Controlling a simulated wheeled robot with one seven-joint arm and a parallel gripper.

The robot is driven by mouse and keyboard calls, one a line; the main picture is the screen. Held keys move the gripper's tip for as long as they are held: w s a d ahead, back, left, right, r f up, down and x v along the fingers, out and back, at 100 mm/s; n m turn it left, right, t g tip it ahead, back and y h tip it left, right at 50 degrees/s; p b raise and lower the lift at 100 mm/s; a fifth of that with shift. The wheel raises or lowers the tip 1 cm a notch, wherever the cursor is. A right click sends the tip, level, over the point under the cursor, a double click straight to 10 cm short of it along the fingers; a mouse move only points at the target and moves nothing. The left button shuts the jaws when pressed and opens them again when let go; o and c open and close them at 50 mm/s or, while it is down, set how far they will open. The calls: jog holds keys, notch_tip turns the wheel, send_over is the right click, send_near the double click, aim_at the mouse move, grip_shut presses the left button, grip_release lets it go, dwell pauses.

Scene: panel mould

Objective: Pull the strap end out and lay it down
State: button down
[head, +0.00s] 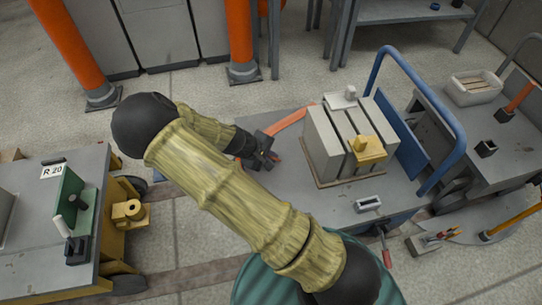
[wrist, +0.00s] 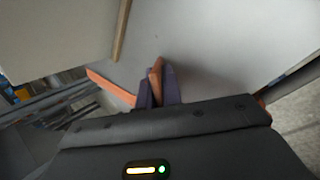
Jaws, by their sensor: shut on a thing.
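An orange strap (head: 292,119) lies at the left of the grey panel mould (head: 322,148) on the grey cart top (head: 318,203). It runs from the mould's far left corner down to my gripper (head: 268,157). My gripper is shut on the strap, low at the cart's left part. In the wrist view the strap (wrist: 155,78) stands between the dark fingertips (wrist: 159,88), and another stretch of it (wrist: 110,88) slants away to the left. Whether the strap still passes under or through the mould is hidden.
A yellow block (head: 370,150) and a pale fitting (head: 345,98) sit on the mould. A blue handrail (head: 455,130) rises at the cart's right. A small grey box (head: 368,204) lies near the front edge. Bare cart top shows in front of the mould. A green-and-yellow machine stands left.

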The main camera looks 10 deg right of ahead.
jog(key=c, duration=1.5)
grip_release()
jog(key=p+v, duration=0.7)
jog(key=v, duration=1)
jog(key=shift+r, duration=0.15)
jog(key=shift+a, duration=0.1)
